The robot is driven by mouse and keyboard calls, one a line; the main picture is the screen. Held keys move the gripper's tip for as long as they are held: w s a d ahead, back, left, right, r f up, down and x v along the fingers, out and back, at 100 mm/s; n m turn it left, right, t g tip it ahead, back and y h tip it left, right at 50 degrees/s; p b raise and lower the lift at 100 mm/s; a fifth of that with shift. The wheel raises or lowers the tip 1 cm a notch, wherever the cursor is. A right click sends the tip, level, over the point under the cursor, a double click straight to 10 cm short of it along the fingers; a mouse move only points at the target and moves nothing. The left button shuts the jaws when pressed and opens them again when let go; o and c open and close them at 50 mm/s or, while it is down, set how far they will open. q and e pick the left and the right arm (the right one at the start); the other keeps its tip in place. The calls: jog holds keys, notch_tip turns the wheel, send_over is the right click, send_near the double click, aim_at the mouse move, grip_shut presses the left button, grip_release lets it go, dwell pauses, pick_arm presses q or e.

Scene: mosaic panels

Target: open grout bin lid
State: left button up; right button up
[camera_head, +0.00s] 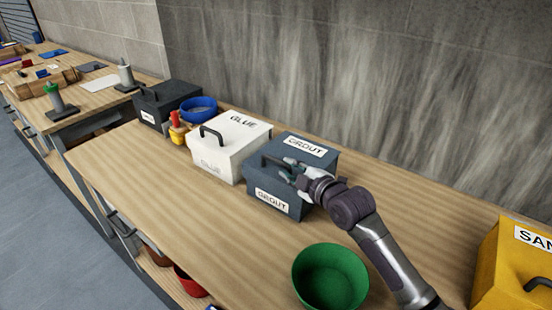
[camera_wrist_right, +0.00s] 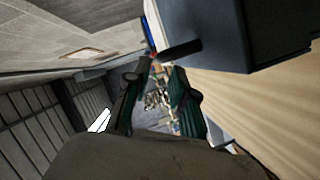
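The grout bin (camera_head: 318,170) is a dark blue-grey box with white GROUT labels on its top and front. Its lid (camera_head: 322,141) looks shut. A black bar handle (camera_head: 278,165) sticks out at the front of the lid. My right gripper (camera_head: 292,171) is at the handle's right end, and its fingers partly cover the bin there. In the wrist view the two dark fingers (camera_wrist_right: 158,90) are apart with a gap between them. The handle (camera_wrist_right: 180,50) shows just beyond the tips, beside the bin (camera_wrist_right: 230,30); contact cannot be told. My left gripper is not in view.
A white glue bin (camera_head: 228,150) stands close on the left of the grout bin. A green bowl (camera_head: 330,277) is in front, and a yellow bin (camera_head: 510,270) is at the right. A blue bowl (camera_head: 198,110) and a dark box (camera_head: 166,98) stand farther left. The front left tabletop (camera_head: 150,175) is clear.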

aim_at(279, 163)
jog(key=x, duration=0.7)
jog(key=shift+p, duration=0.4)
jog(key=shift+s, duration=0.1)
jog(key=shift+c, duration=0.4)
grip_shut()
